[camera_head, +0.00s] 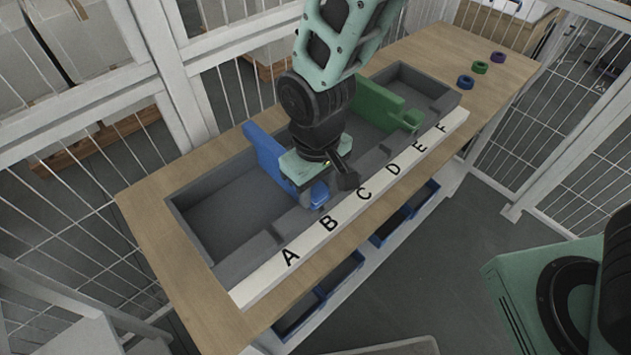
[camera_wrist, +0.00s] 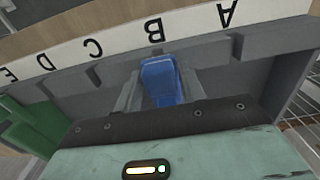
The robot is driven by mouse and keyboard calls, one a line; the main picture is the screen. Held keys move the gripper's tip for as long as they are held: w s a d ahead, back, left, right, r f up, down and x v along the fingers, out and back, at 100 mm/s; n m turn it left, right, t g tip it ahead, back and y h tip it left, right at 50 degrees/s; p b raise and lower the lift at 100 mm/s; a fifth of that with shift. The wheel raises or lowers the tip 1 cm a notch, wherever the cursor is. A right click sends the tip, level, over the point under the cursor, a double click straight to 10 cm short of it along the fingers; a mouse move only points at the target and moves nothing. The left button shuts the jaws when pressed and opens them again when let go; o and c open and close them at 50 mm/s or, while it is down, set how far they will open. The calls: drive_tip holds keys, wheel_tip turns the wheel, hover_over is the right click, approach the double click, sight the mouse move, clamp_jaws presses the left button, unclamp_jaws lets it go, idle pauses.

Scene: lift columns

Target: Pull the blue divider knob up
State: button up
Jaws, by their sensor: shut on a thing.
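The blue divider (camera_head: 266,156) stands across the grey trough, near the letter B. Its blue knob (camera_head: 318,195) is at the front end, by the lettered strip. My gripper (camera_head: 312,199) is at the knob, pointing down. In the wrist view the blue knob (camera_wrist: 161,82) sits between my two grey fingers (camera_wrist: 158,92), which are shut on it. My arm hides part of the blue divider in the head view.
A green divider (camera_head: 380,103) with a green knob (camera_head: 412,120) stands farther right in the trough. The white strip (camera_head: 345,211) carries letters A to F. Blue, green and purple rings (camera_head: 480,68) lie at the table's far right. Blue bins (camera_head: 340,272) sit below.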

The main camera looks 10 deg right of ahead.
drive_tip(key=shift+r, duration=0.5)
drive_tip(key=shift+r+p, duration=0.15)
drive_tip(key=shift+p, duration=0.2)
drive_tip(key=shift+c, duration=0.8)
drive_tip(key=shift+r, duration=0.2)
drive_tip(key=shift+r+p, duration=0.4)
drive_tip(key=shift+p, duration=0.1)
drive_tip(key=o, duration=0.8)
drive_tip(key=shift+f, duration=0.1)
